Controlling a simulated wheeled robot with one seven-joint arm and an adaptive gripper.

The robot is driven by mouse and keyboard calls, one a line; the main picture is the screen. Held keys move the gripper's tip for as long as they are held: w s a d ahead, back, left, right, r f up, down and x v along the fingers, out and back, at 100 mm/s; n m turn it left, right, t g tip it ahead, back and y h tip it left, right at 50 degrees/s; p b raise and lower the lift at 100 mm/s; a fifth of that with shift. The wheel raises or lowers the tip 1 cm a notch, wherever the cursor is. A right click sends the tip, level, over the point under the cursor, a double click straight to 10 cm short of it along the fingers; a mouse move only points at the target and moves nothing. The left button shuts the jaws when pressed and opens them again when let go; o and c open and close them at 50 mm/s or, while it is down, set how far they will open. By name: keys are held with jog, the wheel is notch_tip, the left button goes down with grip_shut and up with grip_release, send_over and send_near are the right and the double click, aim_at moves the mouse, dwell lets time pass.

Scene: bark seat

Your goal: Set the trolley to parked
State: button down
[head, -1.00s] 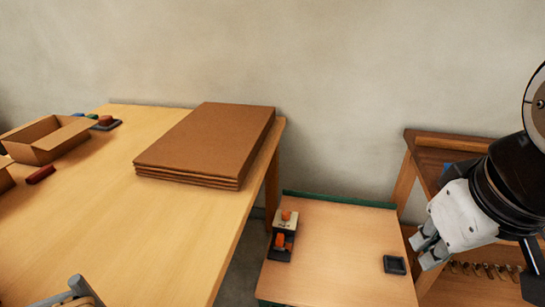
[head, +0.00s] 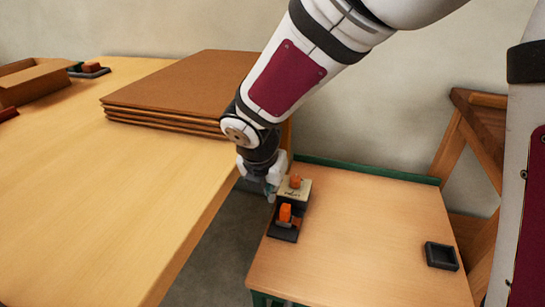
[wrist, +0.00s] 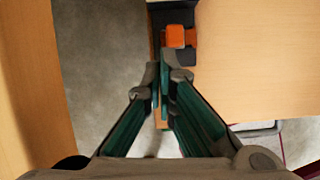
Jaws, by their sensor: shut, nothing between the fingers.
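The trolley (head: 350,225) is a low wooden top with green edging, right of the big table. At its left edge sits a dark fixture (head: 284,236) with an upright orange lever (head: 285,212). Just behind it is a cream block (head: 296,194) with an orange knob (head: 295,180) and small lettering I cannot read. My gripper (head: 271,197) points down at the cream block's left side, its fingers shut and empty. In the wrist view the shut fingertips (wrist: 160,72) are close to an orange part (wrist: 180,37) on a dark base; contact cannot be told.
The big wooden table (head: 150,165) carries a stack of brown boards (head: 185,85) and an open cardboard box (head: 40,80). A dark square tray (head: 441,256) sits at the trolley's right. A wooden rack (head: 470,140) stands behind right. The trolley's middle is clear.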

jog(key=a+f+n, duration=0.1)
jog(key=f, duration=0.1)
jog(key=b, duration=0.5)
send_near(275, 213)
jog(key=f, duration=0.2)
jog(key=shift+s+f, duration=0.3)
jog(key=w, duration=0.1)
jog(key=w+d, duration=0.1)
jog(key=w, duration=0.1)
jog(key=shift+f, duration=0.25)
jog(key=shift+w+d+r+b, duration=0.1)
jog(key=shift+w+b, duration=0.25)
jog(key=shift+w, duration=0.2)
